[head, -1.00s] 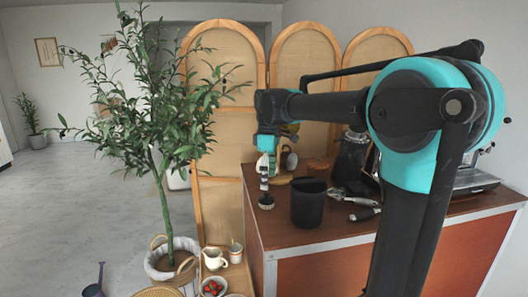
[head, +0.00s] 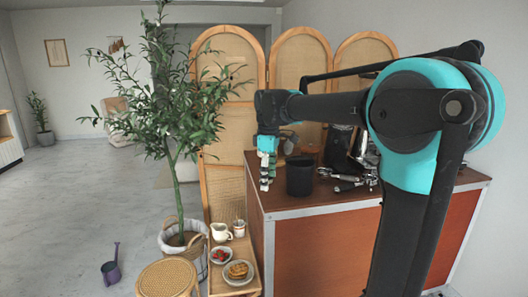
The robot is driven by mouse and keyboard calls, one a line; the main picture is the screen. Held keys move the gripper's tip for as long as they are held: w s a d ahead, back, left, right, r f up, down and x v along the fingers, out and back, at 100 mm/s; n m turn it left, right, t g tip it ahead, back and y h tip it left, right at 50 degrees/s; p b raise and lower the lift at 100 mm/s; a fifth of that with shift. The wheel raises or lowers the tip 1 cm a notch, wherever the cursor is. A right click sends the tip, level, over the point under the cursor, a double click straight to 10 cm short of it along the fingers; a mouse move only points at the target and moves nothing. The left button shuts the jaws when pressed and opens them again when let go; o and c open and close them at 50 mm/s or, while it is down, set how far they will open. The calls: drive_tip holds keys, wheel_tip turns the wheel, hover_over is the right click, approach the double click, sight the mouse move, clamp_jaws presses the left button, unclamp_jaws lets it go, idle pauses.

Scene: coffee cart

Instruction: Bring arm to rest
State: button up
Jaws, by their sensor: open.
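My arm reaches left from the right side of the head view, over the brown coffee cart (head: 330,240). My gripper (head: 265,185) hangs pointing down at the cart's left front corner, left of a black cylindrical bin (head: 300,176). It is open, and nothing shows between its fingers. Its fingertips are small in the picture.
Metal coffee tools (head: 345,180) lie right of the bin. A wooden side table (head: 247,287) below left holds a white pitcher (head: 221,232), strawberries (head: 221,256) and a plate of waffles (head: 238,270).

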drive_tip(key=s+d+f+m+t, duration=0.2)
drive_tip(key=s+d+f+m, duration=0.5)
drive_tip(key=f, duration=0.5)
drive_tip(key=s+d+f+m+t, duration=0.2)
drive_tip(key=s+d+f+m, duration=0.5)
drive_tip(key=s+d+f, duration=0.3)
drive_tip(key=shift+s+f, duration=0.85)
drive_tip(key=shift+s, duration=0.15)
drive_tip(key=shift+d, duration=0.1)
